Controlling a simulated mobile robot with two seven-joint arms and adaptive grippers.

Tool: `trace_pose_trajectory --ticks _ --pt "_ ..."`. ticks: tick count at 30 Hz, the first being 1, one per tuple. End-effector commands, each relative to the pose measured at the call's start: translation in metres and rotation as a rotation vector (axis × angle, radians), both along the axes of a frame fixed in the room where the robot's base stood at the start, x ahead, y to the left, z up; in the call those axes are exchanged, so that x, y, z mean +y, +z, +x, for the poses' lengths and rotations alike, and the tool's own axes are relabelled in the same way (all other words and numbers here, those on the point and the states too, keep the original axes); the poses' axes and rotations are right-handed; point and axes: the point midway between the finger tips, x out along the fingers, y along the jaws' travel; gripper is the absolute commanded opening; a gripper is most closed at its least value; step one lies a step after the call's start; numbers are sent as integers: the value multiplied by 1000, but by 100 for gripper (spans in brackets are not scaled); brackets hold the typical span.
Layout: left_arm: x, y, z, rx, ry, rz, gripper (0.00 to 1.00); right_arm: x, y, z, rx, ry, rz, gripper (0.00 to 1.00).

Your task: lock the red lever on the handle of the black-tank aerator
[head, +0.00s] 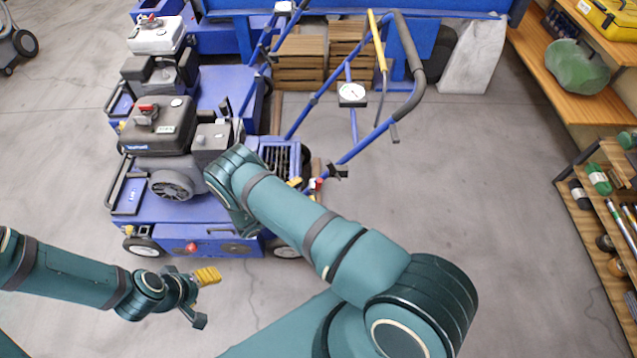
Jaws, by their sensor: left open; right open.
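The black-tank aerator stands left of centre, with its black tank (160,128) over a blue deck. Its blue handle bars rise to the right, to a black grip bar (408,65). A small red part, which looks like the red lever (317,184), shows low on the handle. My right gripper (318,177) is mostly hidden behind my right arm. Its open fingertips show close around the red part; I cannot tell if they touch it. My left gripper (206,299) is open and empty over the floor in front of the aerator.
A white-tank aerator (157,35) stands behind. Wooden crates (298,62) and a grey block (474,55) are at the back. Shelves (585,215) line the right. Floor right of the handle is clear.

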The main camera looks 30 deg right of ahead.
Motion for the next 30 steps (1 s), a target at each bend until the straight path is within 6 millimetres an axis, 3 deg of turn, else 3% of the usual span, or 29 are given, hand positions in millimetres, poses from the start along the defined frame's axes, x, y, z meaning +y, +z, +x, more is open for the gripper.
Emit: trace_pose_trajectory --ticks 3,9,22,26,30 --pt "0 -1 0 0 0 0 61 -22 0 1 0 -1 -1 50" --pt "0 -1 0 0 0 0 61 -44 0 1 0 -1 1 50" --pt "0 -2 0 -1 0 0 61 -51 0 2 0 1 1 49" --pt "0 -2 0 -1 0 0 61 -51 0 2 0 1 1 4" --pt "0 -2 0 -1 0 0 61 -51 0 2 0 1 1 0"
